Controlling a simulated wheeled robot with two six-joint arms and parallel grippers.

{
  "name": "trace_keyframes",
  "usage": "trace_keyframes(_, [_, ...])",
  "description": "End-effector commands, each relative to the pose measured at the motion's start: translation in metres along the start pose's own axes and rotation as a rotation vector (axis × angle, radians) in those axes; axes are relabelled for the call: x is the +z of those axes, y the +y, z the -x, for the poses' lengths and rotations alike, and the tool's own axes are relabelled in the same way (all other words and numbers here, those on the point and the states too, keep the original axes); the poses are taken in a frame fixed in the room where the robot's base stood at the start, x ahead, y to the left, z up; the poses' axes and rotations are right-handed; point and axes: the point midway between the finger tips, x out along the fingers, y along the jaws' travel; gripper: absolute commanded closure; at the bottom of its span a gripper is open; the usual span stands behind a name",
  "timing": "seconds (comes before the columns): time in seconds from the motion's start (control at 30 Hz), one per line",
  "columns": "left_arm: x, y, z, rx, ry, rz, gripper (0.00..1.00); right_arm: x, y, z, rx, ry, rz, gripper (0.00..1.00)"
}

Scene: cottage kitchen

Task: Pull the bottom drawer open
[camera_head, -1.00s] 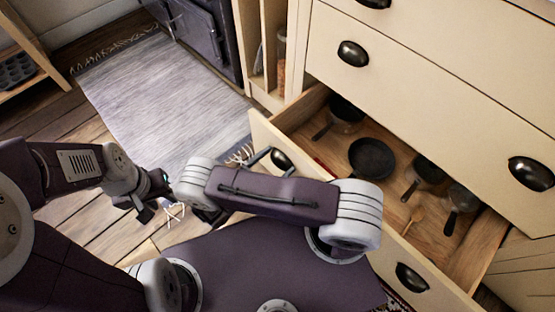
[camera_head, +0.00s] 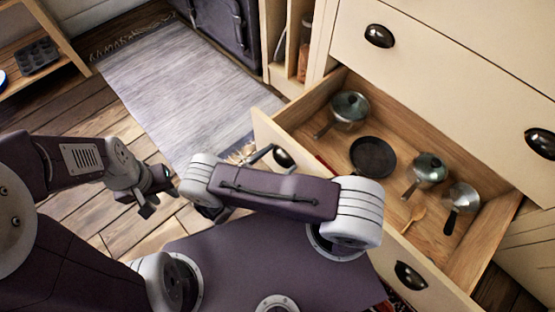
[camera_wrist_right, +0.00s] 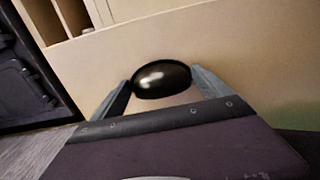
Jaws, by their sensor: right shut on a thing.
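The bottom drawer (camera_head: 408,252) is pulled well out of the cream cabinet, and its wooden inside shows. Its front carries two black cup handles. My right gripper (camera_wrist_right: 162,84) is shut on the far-left handle (camera_wrist_right: 161,76), with one finger at each side of it in the right wrist view. In the head view that handle (camera_head: 284,158) shows beside the fingers, while my right forearm hides part of the drawer front. My left gripper (camera_head: 152,192) hangs over the wooden floor at the left, away from the drawer. Its finger gap is not clear.
The drawer holds a lidded pot (camera_head: 349,107), a black frying pan (camera_head: 373,157), two smaller pans and a wooden spoon (camera_head: 414,219). A closed drawer (camera_head: 440,85) is above. A grey rug (camera_head: 185,90) and a dark stove (camera_head: 225,25) lie beyond; the floor between is clear.

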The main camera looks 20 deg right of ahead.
Motion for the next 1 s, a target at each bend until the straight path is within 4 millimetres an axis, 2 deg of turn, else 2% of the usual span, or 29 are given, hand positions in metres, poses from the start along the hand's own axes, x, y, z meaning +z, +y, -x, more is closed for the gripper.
trace_keyframes(0.13, [0.000, 0.000, 0.000, 0.000, 0.000, 0.000, 0.64, 0.000, 0.000, 0.000, 0.000, 0.000, 0.000, 0.86])
trace_keyframes(0.17, [0.000, 0.000, 0.000, 0.000, 0.000, 0.000, 0.64, 0.000, 0.000, 0.000, 0.000, 0.000, 0.000, 0.10])
trace_keyframes(0.2, [0.000, 0.000, 0.000, 0.000, 0.000, 0.000, 0.64, 0.000, 0.000, 0.000, 0.000, 0.000, 0.000, 0.00])
trace_keyframes(0.5, [0.000, 0.000, -0.004, 0.000, 0.000, 0.000, 0.64, -0.002, 0.001, 0.005, 0.002, 0.000, -0.001, 0.00])
trace_keyframes(0.57, [0.001, 0.000, -0.009, 0.000, 0.000, 0.000, 0.64, -0.004, 0.001, 0.015, 0.004, 0.001, -0.003, 0.00])
trace_keyframes(0.8, [0.004, -0.001, -0.035, 0.000, 0.000, 0.000, 0.64, -0.006, 0.001, 0.068, 0.004, 0.002, -0.003, 0.00])
trace_keyframes(1.0, [0.004, -0.001, -0.043, 0.000, 0.000, 0.000, 0.64, -0.002, 0.000, 0.090, 0.001, 0.001, -0.001, 0.00])
